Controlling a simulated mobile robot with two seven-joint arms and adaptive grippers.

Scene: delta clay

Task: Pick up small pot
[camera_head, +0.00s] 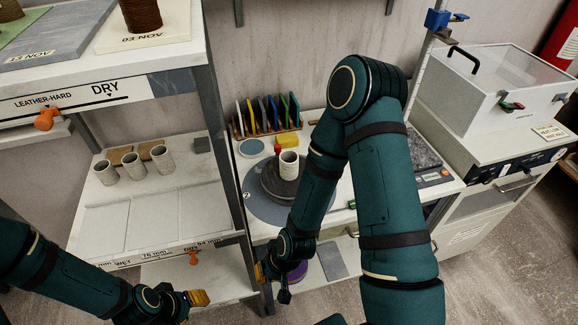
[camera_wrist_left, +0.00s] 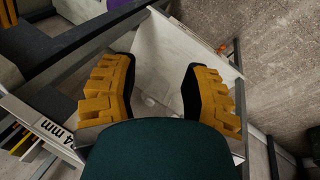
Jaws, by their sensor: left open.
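A small pale grey pot (camera_head: 289,165) stands upright on the dark round wheel (camera_head: 268,185) on the right-hand bench. Three similar small pots (camera_head: 133,165) stand in a row on the lower rack shelf at left. My left gripper (camera_head: 200,298) is low in front of the rack, below and apart from the pots. The left wrist view shows its yellow-padded fingers (camera_wrist_left: 160,75) wide apart with nothing between them; no pot shows there. My right gripper (camera_head: 272,283) hangs at the bench's front edge, below the wheel, partly hidden, and its opening is unclear.
The rack's upper shelf (camera_head: 110,75) overhangs the shelf pots, and a grey post (camera_head: 221,140) stands between rack and bench. Upright coloured tools (camera_head: 265,115) and a yellow block (camera_head: 288,139) are behind the wheel. A lidded white box (camera_head: 500,85) stands right. The shelf front holds empty squares (camera_head: 150,220).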

